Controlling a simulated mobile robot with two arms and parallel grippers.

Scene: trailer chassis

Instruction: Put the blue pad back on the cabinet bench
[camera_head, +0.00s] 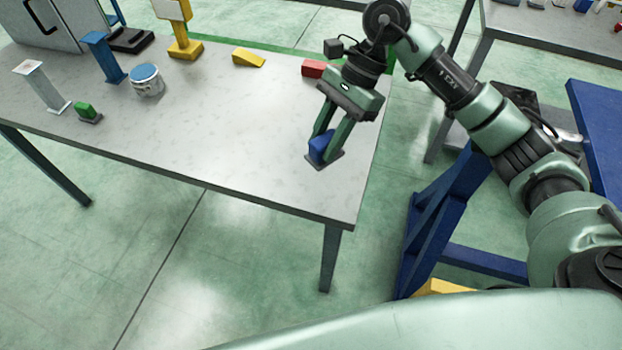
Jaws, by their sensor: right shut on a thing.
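The blue pad (321,147) has a blue top and a thin dark plate beneath. It is over the right front part of the cabinet bench (230,140), a grey-topped table with a grey cabinet (50,22) at its far left. My right gripper (326,138) points down and is shut on the blue pad, its fingers on either side and hiding part of it. I cannot tell whether the dark plate touches the bench top or hangs just above it. My left gripper is not in view.
A red block (313,68) and a yellow wedge (248,57) lie behind the gripper. A white can (147,80), a green pad (88,112) and blue (104,58) and yellow stands (183,40) are further left. The bench's front middle is clear. A blue frame (435,225) stands right.

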